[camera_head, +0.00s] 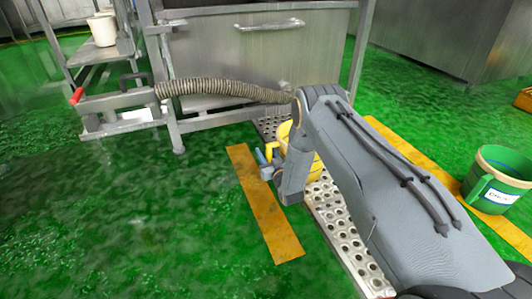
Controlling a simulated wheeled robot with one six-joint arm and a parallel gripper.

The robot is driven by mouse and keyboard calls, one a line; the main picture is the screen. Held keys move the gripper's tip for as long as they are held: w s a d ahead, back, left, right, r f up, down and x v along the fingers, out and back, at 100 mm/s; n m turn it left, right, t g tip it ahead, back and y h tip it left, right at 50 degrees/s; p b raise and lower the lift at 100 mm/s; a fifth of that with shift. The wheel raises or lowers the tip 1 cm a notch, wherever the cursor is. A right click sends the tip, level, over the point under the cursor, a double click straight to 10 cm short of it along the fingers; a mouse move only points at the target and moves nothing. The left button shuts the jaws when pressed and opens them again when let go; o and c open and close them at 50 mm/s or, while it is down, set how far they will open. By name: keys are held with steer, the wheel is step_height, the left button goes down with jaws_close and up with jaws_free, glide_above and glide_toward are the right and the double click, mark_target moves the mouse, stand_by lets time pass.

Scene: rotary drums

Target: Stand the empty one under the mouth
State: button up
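A yellow bucket (316,167) stands on the perforated metal strip, partly hidden behind my arm. A yellow loop like a handle shows on its left side. My gripper (264,165), with blue parts near its end, is low beside that handle; whether it touches or grips it cannot be made out. A green bucket (480,180) with a tan rim and a white label stands on the floor at the right; the label is too small to read surely. No mouth is clearly visible. The inside of the yellow bucket is hidden.
The perforated metal strip (350,245) runs between yellow floor stripes (265,205). A steel machine (265,50) with a ribbed hose (215,87) and a red-tipped lever (76,96) stands behind. A white pail (103,30) sits on a shelf. Green floor at left is clear.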

steer(key=shift+r, duration=0.1)
steer(key=p+v, duration=0.6)
steer(key=v, duration=0.5)
steer(key=shift+r, duration=0.15)
steer(key=shift+s+d+p, duration=0.15)
steer(key=shift+s+p, duration=0.25)
steer(key=shift+s, duration=0.1)
